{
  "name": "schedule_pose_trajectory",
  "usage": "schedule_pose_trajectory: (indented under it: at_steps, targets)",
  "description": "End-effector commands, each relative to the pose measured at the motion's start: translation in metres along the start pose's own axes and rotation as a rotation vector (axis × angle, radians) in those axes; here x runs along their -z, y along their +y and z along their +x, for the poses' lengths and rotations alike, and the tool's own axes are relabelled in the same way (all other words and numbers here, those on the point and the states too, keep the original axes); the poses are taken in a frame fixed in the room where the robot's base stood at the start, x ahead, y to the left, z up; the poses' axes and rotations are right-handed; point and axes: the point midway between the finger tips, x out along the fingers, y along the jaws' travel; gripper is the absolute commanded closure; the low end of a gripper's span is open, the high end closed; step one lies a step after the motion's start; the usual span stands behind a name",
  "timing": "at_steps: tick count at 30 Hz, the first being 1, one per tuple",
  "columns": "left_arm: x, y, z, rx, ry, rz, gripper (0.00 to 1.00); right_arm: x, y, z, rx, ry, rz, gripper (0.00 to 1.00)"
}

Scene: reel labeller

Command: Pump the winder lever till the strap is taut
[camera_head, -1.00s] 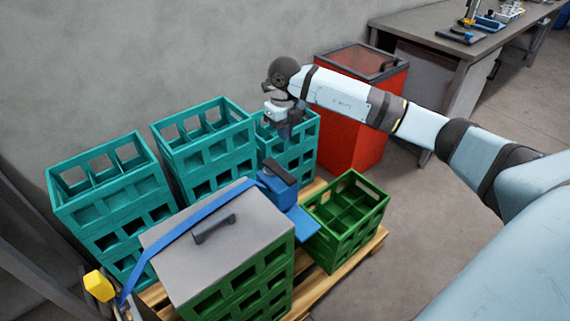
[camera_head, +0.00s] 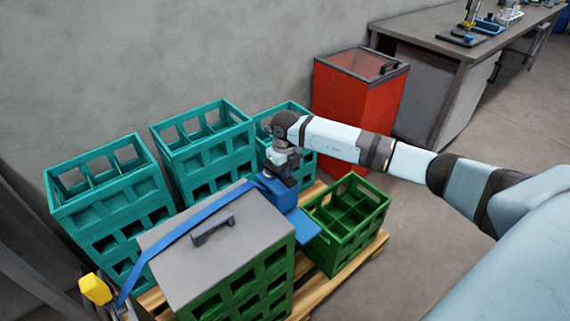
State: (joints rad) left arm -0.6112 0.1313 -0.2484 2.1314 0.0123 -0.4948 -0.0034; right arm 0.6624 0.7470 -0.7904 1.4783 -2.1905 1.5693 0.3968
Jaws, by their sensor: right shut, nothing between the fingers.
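The blue winder (camera_head: 279,194) sits at the right edge of the grey lid (camera_head: 215,240) on the green crate stack. The blue strap (camera_head: 196,228) runs from it across the lid and down the left side; I cannot tell how taut it is. The dark winder lever is largely hidden by my right gripper (camera_head: 281,176), which is shut with nothing between its fingers. The gripper is right at the top of the winder; whether it touches the lever is unclear. My left gripper is not in view.
Teal crates (camera_head: 105,195) stand behind the lidded stack on a wooden pallet (camera_head: 345,262). An open green crate (camera_head: 347,222) stands right of the winder. A red bin (camera_head: 357,100) and a workbench (camera_head: 465,50) are behind. A yellow piece (camera_head: 95,289) is at lower left.

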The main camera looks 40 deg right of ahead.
Motion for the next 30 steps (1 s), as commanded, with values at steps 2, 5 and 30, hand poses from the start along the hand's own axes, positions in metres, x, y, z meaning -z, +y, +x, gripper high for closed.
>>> schedule_pose_trajectory:
  at_steps: [2, 5, 30]
  targets:
    - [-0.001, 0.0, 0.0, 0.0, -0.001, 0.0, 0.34, 0.0, 0.0, 0.001, 0.0, 0.0, 0.0, 1.0]
    - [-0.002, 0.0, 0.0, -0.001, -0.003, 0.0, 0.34, 0.0, 0.0, 0.001, 0.0, 0.0, 0.0, 1.0]
    - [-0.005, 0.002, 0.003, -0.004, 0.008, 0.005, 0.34, 0.008, 0.0, 0.02, 0.0, -0.126, 0.0, 1.0]
